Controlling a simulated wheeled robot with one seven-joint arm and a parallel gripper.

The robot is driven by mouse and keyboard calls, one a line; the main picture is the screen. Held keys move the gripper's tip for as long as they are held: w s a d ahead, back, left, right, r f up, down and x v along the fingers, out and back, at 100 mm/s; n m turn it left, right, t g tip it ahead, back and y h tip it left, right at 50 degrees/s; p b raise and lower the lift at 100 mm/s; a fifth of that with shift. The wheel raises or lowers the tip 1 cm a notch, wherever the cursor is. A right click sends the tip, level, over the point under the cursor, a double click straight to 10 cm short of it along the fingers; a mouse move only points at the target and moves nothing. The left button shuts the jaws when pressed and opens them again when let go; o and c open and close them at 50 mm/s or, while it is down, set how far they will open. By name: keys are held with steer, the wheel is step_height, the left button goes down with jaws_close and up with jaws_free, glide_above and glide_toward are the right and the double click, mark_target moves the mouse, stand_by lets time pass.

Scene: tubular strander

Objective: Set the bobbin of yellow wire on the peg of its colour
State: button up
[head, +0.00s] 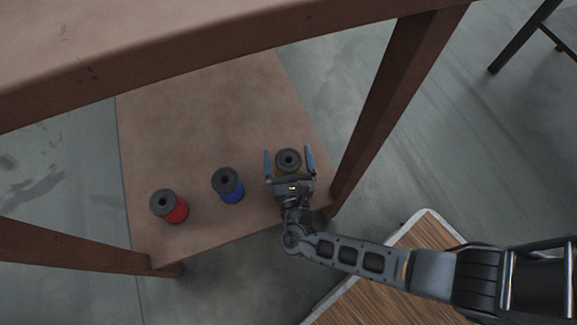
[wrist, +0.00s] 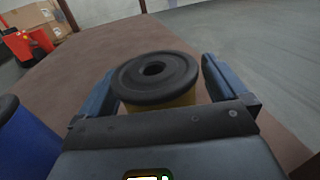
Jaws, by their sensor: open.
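The bobbin of yellow wire (head: 288,160) stands upright on the low brown shelf, with a dark grey flange and a centre hole on top. Its yellow side shows a little under the flange in the wrist view (wrist: 165,101). My gripper (head: 289,163) is open, with one finger on each side of the yellow bobbin. In the wrist view (wrist: 158,90) the bobbin sits between the fingers, with a small gap seen at the right finger. The peg of its colour is not seen in either view.
A blue bobbin (head: 228,186) and a red bobbin (head: 169,206) stand to the left on the same shelf (head: 190,110). A brown tabletop (head: 180,40) spans above, and a table leg (head: 385,105) rises close on the right. The shelf's far part is clear.

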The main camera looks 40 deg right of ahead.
steer(key=c, duration=1.3)
